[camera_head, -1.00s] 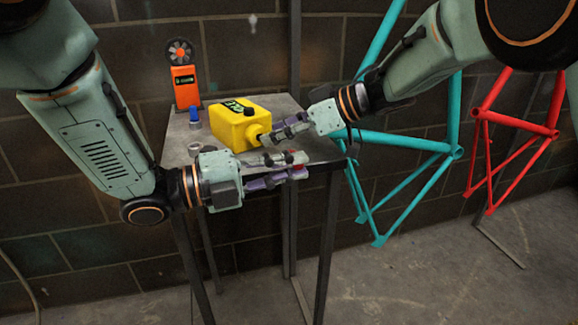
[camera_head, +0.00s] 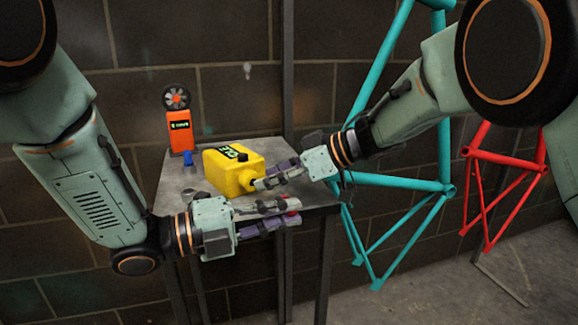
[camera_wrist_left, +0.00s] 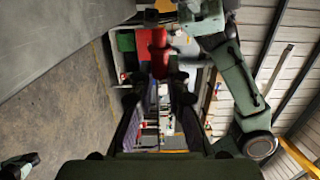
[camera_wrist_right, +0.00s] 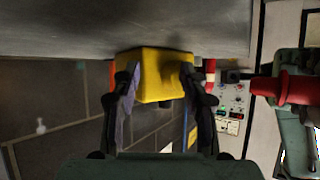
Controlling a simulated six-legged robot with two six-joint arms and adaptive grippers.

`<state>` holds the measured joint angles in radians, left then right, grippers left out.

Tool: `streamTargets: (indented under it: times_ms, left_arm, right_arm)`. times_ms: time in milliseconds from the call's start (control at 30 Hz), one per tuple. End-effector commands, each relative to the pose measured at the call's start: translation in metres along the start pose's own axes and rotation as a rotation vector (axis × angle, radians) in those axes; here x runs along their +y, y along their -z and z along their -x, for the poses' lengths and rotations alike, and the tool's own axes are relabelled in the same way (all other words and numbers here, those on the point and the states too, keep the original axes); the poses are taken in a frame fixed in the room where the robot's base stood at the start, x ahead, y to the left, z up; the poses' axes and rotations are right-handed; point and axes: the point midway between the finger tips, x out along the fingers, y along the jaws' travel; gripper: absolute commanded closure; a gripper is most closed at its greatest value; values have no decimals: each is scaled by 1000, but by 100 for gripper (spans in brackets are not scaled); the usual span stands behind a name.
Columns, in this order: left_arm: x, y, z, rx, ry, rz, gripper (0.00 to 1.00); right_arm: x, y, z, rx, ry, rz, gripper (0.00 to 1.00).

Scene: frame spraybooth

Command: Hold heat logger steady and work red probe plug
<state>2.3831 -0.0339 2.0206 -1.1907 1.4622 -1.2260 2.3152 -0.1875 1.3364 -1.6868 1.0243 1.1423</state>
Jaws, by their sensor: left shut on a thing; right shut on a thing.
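The yellow heat logger (camera_head: 222,172), a boxy body with a dark green display and a black knob, rests on the table. My right gripper (camera_head: 262,183) is shut on its near right end; the logger's yellow body (camera_wrist_right: 160,75) fills the gap between the fingers in the right wrist view. My left gripper (camera_head: 288,212) is shut on the red probe plug (camera_wrist_left: 160,52), off the table's front right edge and apart from the logger. The fingers hide most of the plug in the head view; its red body (camera_wrist_right: 285,88) shows at right in the right wrist view.
On the table (camera_head: 315,195), an orange meter with a fan head (camera_head: 181,132) stands at the back left. A small blue-topped object (camera_head: 187,157) and a grey ring (camera_head: 189,194) are near it. Turquoise (camera_head: 405,181) and red (camera_head: 500,160) bicycle frames hang at right.

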Motion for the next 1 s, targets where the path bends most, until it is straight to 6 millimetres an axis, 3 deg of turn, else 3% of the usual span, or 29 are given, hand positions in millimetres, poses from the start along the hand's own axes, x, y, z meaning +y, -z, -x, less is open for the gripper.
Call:
streamTargets:
  times_ms: [300,333,633,1000]
  left_arm:
    - [0,0,0,0,0,0,100]
    - [0,0,0,0,0,0,100]
    - [0,0,0,0,0,0,100]
    - [0,0,0,0,0,0,100]
  right_arm:
    - [0,0,0,1,0,1,74]
    - [0,0,0,1,0,1,55]
    - [0,0,0,0,0,0,30]
    - [0,0,4,0,-1,0,30]
